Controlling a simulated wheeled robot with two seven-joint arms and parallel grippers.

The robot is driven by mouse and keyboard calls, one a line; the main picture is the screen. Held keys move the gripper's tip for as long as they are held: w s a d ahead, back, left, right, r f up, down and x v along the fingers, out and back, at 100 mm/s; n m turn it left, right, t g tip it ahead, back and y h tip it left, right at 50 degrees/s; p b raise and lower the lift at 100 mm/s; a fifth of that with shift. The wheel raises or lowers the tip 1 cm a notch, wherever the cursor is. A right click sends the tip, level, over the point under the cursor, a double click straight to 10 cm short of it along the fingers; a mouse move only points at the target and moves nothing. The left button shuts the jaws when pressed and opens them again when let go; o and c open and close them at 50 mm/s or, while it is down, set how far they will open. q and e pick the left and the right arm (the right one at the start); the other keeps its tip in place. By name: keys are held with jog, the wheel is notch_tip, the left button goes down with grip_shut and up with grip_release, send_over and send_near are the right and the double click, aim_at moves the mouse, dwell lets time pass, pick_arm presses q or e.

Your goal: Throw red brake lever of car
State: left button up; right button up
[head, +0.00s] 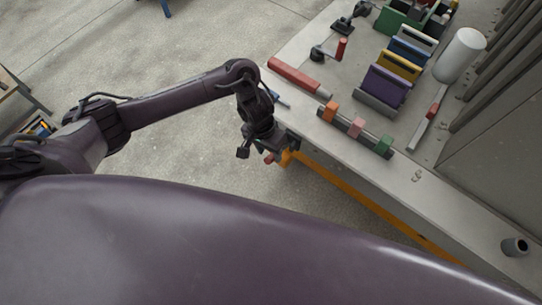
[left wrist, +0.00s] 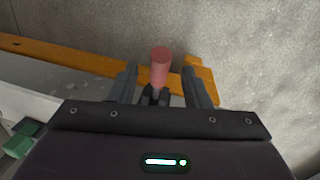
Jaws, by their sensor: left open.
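A red lever handle (left wrist: 160,66), a short cylinder on a dark base, shows between my left gripper's fingers in the left wrist view. I take it for the brake lever. In the head view a small red part (head: 269,158) shows beside the left gripper (head: 279,152), at the bench's front edge, mostly hidden by the hand. The left gripper (left wrist: 161,88) is open, one finger on each side of the handle in the picture. I cannot tell whether either finger touches it. My right gripper is not in view.
An orange rail (head: 370,203) runs along the side of the grey bench (head: 452,210). On the bench are a red bar (head: 294,75), a red-handled crank (head: 341,49), coloured blocks (head: 357,127), upright plates (head: 386,84) and a white cylinder (head: 460,55). Open floor lies left.

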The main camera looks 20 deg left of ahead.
aim_at(270, 156)
pick_arm(q)
jog(key=shift+d+f, duration=0.15)
jog(key=shift+f, duration=0.85)
jog(key=shift+d+f, duration=0.15)
jog(key=shift+f, duration=0.8)
grip_shut()
